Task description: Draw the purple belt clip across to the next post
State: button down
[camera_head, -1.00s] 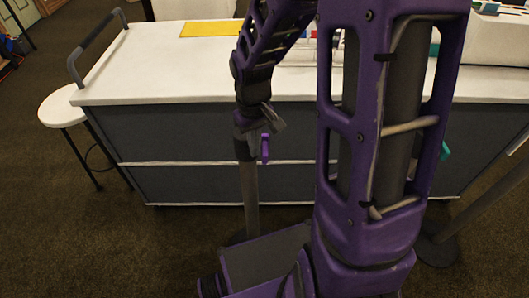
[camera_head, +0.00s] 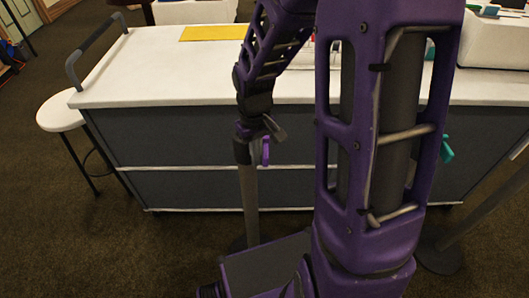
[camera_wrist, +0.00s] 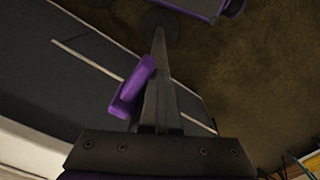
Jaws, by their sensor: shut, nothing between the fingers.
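The purple belt clip (camera_head: 265,151) sits at the head of the near-left post (camera_head: 250,205), on its right side. In the wrist view the clip (camera_wrist: 136,85) shows just left of the dark upright shape in the middle. My gripper (camera_head: 273,128) is shut and empty, close above the clip; I cannot tell whether it touches it. In the wrist view the gripper's dark body fills the bottom. Another post (camera_head: 480,210) leans across the right side of the head view, its head out of frame. My purple arm hides part of the middle.
A grey counter with a white top (camera_head: 150,75) stands behind the post. A yellow sheet (camera_head: 213,33) lies on it. A white stool (camera_head: 60,112) is at left. A teal piece (camera_head: 446,148) shows right of my arm. Brown carpet is open at lower left.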

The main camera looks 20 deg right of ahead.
jog(key=s+d+p, duration=0.2)
jog(key=s+d, duration=0.2)
jog(key=d, duration=0.7)
jog(key=s+d+p, duration=0.2)
jog(key=s+d, duration=0.1)
jog(key=d, duration=0.9)
jog(key=s+d+p, duration=0.3)
jog(key=s+d, duration=0.1)
jog(key=d, duration=0.7)
jog(key=shift+s+d+f, duration=0.25)
jog(key=shift+s+f, duration=0.05)
jog(key=shift+s, duration=0.05)
dwell(0.3)
